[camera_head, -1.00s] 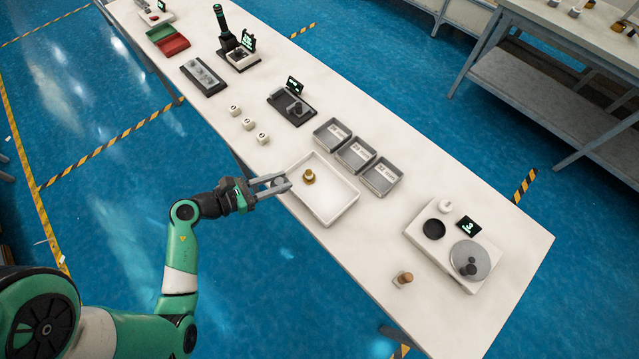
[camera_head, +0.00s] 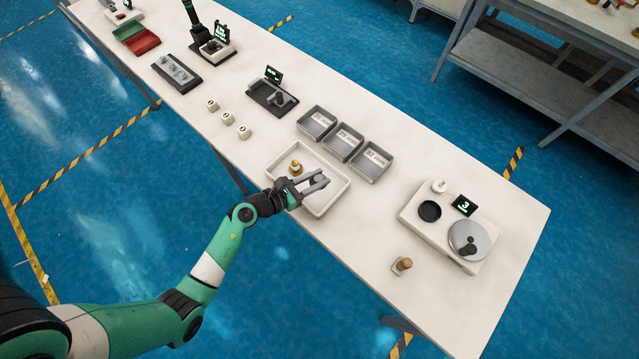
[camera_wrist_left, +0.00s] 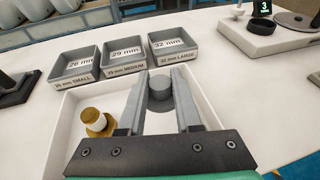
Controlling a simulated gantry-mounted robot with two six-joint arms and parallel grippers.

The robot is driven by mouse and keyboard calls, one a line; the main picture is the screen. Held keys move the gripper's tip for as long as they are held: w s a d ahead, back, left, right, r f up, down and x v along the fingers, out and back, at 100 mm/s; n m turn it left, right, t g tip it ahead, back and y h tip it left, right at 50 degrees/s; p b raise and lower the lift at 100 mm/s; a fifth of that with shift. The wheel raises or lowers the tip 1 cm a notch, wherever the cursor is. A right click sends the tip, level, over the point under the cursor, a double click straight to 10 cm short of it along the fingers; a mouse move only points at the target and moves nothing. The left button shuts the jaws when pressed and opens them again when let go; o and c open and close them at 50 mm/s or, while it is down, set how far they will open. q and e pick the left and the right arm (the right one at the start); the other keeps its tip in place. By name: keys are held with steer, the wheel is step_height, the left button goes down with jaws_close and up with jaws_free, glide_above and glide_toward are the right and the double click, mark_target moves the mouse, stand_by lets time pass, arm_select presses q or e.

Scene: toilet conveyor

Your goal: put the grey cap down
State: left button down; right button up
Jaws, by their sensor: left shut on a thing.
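My left gripper (camera_head: 318,183) is shut on the grey cap (camera_wrist_left: 160,92), a short dark grey cylinder between its two fingertips. In the head view the cap (camera_head: 319,179) shows at the fingertips, over the right part of the white tray (camera_head: 318,214). In the left wrist view the cap is in front of the 32 mm large bin (camera_wrist_left: 171,59); I cannot tell how high it is above the tray. The bins marked 29 mm medium (camera_wrist_left: 124,67) and 26 mm small (camera_wrist_left: 72,81) stand to its left. My right gripper is not in view.
A brass-coloured fitting (camera_head: 295,167) stands in the tray, left of the gripper. A white station with a round grey plate (camera_head: 484,233) and a display is at the right. A small brown-topped object (camera_head: 402,265) stands near the front edge. White blocks (camera_head: 228,118) lie left of the bins.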

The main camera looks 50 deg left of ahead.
arm_select(q)
steer(key=f, duration=0.1)
steer(key=f+b, duration=0.2)
steer(key=shift+w+d+f, duration=0.15)
steer(key=shift+w+f, duration=0.1)
steer(key=shift+w, duration=0.05)
steer(key=shift+f+b, duration=0.3)
steer(key=shift+b, duration=0.05)
steer(key=shift+s+r, duration=0.1)
steer(key=shift+r, duration=0.05)
steer(key=shift+f, duration=0.2)
steer(key=c, duration=0.6)
jaws_free()
steer(key=shift+r, duration=0.1)
